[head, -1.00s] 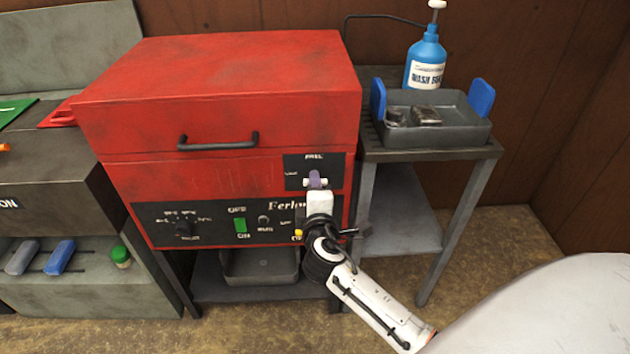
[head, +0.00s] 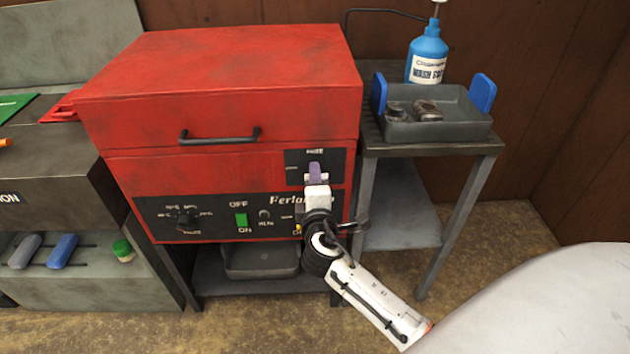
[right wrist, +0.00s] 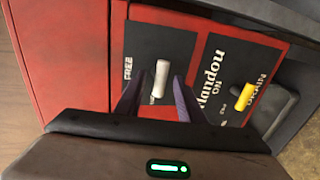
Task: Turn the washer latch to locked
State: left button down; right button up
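The red washer (head: 220,90) has a black latch plate (head: 294,158) at its right front. In the right wrist view the silver latch handle (right wrist: 160,78) sits on this plate (right wrist: 165,45), beside the word FREE. It lies roughly along the line of that word. My right gripper (head: 316,172) is at the plate and hides the latch in the head view. In the right wrist view its purple fingers (right wrist: 159,88) are apart, one on each side of the handle, with visible gaps. My left gripper is not in view.
Below the latch is a control panel with a green switch (head: 241,220) and a dial (head: 186,222). A yellow drain handle (right wrist: 244,97) is close by the gripper. A side table (head: 430,151) at right holds a grey tray (head: 440,132) and a blue bottle (head: 427,58).

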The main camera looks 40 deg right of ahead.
jog(key=v, duration=1)
jog(key=shift+s, duration=0.1)
jog(key=s+a+f+m+g+y, duration=0.2)
jog(key=s+a+f+m+y, duration=0.3)
jog(key=s+f, duration=0.4)
jog(key=s+a+f+m+g+y, duration=0.2)
jog(key=s+a+f+m+y, duration=0.2)
jog(key=s+a+f+y, duration=0.2)
jog(key=s+a+f, duration=0.2)
jog(key=s+f, duration=0.2)
jog(key=f, duration=0.1)
jog(key=shift+a+f+m+g, duration=0.25)
jog(key=shift+f+m+g, duration=0.15)
jog(key=shift+w, duration=0.1)
jog(key=shift+c, duration=0.5)
dwell(0.3)
